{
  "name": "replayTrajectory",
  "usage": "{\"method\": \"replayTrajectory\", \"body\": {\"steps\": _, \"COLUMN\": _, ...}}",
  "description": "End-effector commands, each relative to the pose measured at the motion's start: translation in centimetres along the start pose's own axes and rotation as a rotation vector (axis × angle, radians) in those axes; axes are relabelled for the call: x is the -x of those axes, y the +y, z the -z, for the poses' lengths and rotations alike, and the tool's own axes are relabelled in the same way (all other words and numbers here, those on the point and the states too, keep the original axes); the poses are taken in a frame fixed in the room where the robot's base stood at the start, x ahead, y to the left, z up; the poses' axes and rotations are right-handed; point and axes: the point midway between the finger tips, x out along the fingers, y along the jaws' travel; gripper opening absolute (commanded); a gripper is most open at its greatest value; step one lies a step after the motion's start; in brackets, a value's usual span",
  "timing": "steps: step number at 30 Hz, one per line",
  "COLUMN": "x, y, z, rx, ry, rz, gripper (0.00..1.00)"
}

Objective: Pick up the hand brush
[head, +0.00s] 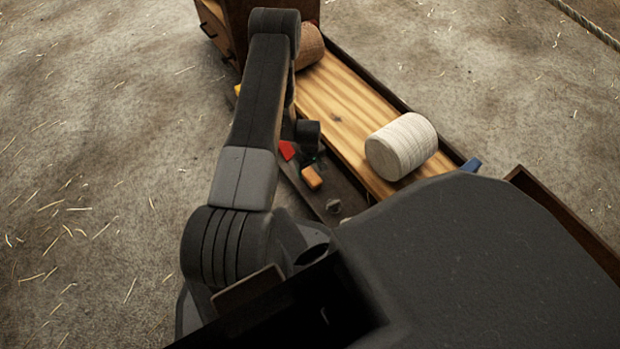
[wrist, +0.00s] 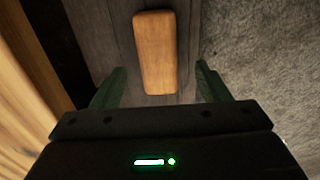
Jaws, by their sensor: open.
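The hand brush (wrist: 155,52) appears in the wrist view as an orange-brown wooden block with rounded corners, lying on a grey plank; no bristles show. In the head view it seems to be the small orange block (head: 311,177) just below the end of my arm. My gripper (wrist: 160,88) is open, its green fingers set on either side of the brush's near end, with a gap on both sides. I cannot tell how far above the plank the fingertips are. In the head view the gripper is mostly hidden by my arm.
A red piece (head: 287,150) lies close to the brush, and a small grey lump (head: 333,206) lies nearer. A pale wooden board (head: 340,105) beside them bears a white coil (head: 402,145) and a brown coil (head: 310,45). A wooden chest (head: 228,22) stands at the far end.

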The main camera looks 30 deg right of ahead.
Motion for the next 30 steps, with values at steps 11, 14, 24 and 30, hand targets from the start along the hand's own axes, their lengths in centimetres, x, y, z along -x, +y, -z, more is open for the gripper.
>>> {"method": "replayTrajectory", "body": {"steps": 11, "x": -3.8, "y": 0.2, "z": 0.2, "rx": 0.000, "ry": 0.000, "rz": 0.000, "gripper": 0.69}}
{"method": "replayTrajectory", "body": {"steps": 14, "x": -5.2, "y": 0.2, "z": 0.1, "rx": 0.000, "ry": -0.001, "rz": 0.001, "gripper": 0.69}}
{"method": "replayTrajectory", "body": {"steps": 24, "x": -5.6, "y": 0.2, "z": 0.2, "rx": 0.000, "ry": 0.001, "rz": -0.001, "gripper": 0.59}}
{"method": "replayTrajectory", "body": {"steps": 30, "x": -5.6, "y": 0.2, "z": 0.2, "rx": 0.000, "ry": 0.001, "rz": -0.001, "gripper": 0.20}}
